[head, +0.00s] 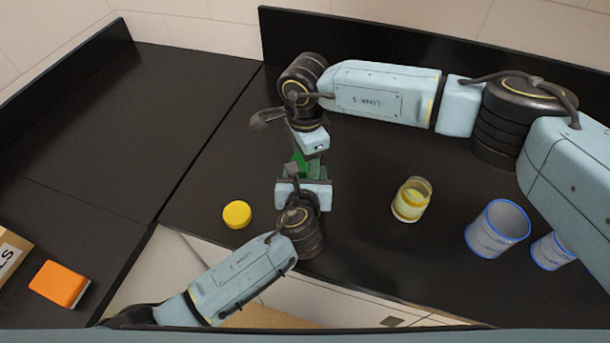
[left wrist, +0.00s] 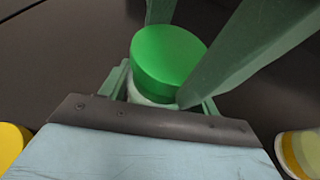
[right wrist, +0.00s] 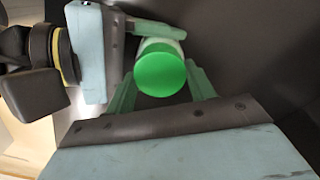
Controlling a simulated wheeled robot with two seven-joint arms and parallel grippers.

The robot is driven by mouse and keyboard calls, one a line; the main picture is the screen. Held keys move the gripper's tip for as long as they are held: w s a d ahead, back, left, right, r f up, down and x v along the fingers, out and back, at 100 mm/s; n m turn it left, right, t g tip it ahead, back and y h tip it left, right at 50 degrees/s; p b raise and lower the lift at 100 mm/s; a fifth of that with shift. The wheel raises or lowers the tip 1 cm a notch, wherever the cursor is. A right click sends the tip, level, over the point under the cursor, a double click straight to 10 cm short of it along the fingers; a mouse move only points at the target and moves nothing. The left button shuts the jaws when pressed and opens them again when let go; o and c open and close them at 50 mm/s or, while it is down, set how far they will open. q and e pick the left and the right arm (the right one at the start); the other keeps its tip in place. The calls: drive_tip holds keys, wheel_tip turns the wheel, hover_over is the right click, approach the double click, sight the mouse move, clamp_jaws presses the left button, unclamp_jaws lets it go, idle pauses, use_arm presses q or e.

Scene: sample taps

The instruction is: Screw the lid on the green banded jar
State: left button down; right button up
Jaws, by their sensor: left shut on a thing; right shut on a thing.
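The green lid (left wrist: 168,58) sits on top of the jar, whose pale body (left wrist: 138,97) shows just below it in the left wrist view. The lid (right wrist: 160,70) also fills the middle of the right wrist view. My left gripper (head: 303,178) is shut on the jar body from the front. My right gripper (head: 303,160) reaches in from behind and above, shut on the lid with its fingers on either side. In the head view the grippers mostly hide jar and lid. The jar's band cannot be made out.
A yellow lid (head: 237,214) lies left of the grippers. A yellow-banded jar (head: 411,201) stands to the right, with two blue-rimmed containers (head: 497,229) (head: 552,251) beyond it. An orange sponge (head: 60,284) and a box (head: 10,252) lie far left. The black counter (head: 215,165) is clear behind the yellow lid.

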drive_tip(key=o, duration=1.1)
drive_tip(key=shift+s, duration=0.1)
drive_tip(key=shift+r, duration=2.25)
wheel_tip(320, 180, up, 4)
drive_tip(key=n, duration=0.5)
drive_tip(key=shift+a+f, duration=0.1)
drive_tip(key=shift+f, duration=0.15)
